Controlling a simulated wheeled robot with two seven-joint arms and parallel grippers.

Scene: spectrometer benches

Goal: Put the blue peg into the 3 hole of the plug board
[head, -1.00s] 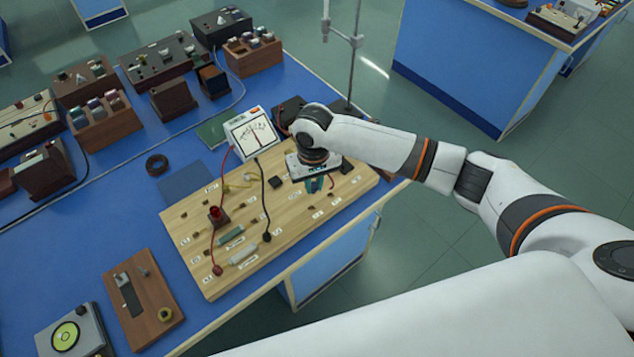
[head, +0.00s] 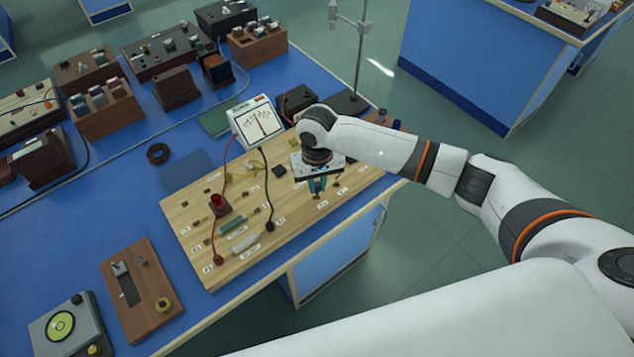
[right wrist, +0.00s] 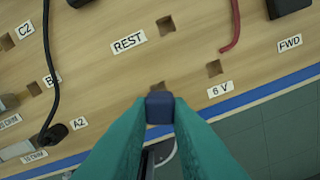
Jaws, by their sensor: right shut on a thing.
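The plug board (head: 292,228) is a pale wooden board with square holes and white labels on the blue bench. My right gripper (head: 317,190) is over its right part, pointing down. In the right wrist view its teal fingers (right wrist: 160,110) are shut on the blue peg (right wrist: 160,106), whose dark blue square end shows between the tips. A square hole (right wrist: 158,87) lies just behind the peg, partly hidden by it. I cannot tell the gap between peg and board. No label reading 3 is legible. My left gripper is out of view.
A red lead (right wrist: 233,30) and a black lead (right wrist: 45,70) run over the board near the gripper. Holes labelled REST (right wrist: 128,42) and 6 V (right wrist: 220,88) are close by. A meter (head: 255,122) stands at the board's back edge. The bench edge is just in front.

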